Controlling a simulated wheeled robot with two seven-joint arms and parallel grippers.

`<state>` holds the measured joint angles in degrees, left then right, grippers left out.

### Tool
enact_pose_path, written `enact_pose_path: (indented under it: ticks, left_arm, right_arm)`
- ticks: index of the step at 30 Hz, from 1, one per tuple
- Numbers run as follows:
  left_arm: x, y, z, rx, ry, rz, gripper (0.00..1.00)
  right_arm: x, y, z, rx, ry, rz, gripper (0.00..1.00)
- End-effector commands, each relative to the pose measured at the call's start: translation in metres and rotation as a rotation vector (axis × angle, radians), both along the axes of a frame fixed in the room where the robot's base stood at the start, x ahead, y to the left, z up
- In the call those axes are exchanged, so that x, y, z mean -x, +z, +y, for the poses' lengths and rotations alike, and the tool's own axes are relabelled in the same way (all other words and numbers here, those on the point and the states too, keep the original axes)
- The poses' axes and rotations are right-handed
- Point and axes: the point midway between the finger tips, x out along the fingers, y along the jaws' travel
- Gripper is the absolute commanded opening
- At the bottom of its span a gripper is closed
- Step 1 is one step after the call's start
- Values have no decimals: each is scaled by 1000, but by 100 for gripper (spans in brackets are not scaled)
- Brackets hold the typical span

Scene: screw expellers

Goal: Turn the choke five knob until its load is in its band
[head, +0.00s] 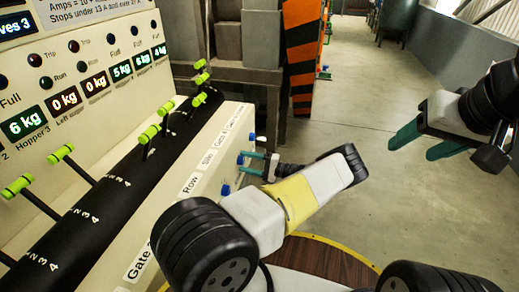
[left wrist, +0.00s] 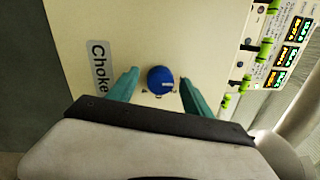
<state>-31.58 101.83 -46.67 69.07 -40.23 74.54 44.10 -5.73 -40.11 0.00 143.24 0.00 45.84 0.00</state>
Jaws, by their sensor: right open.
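A blue knob (left wrist: 160,80) with a white mark sits on the cream panel in the left wrist view, beside a label reading "Choke" (left wrist: 98,66); any number on the label is hidden. My left gripper (left wrist: 160,88) is open, with one teal finger on each side of the knob and visible gaps between. In the head view my left gripper (head: 252,163) is at the panel's side face, at a blue knob (head: 240,158). My right gripper (head: 412,148) is open and empty over the floor at the right.
Other blue knobs (head: 226,190) sit along the panel's side face. Green-handled levers (head: 150,133) stand along a black curved strip. Lit kg displays (head: 66,99) line the console. An orange-and-black striped post (head: 303,55) stands behind.

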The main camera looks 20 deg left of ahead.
Motion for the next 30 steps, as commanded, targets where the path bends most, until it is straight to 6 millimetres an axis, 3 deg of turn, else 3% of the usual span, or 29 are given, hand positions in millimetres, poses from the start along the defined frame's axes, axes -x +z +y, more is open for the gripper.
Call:
enact_pose_path:
  ticks: [8,21,30]
  left_arm:
    - [-1,0,-5,-1,-1,0,59]
    - [-5,-5,-70,-1,-2,0,59]
    - [-5,-5,-78,-1,0,1,59]
  right_arm:
    - [0,0,0,0,0,0,59]
    - [0,0,0,0,0,0,59]
    - [0,0,0,0,0,0,59]
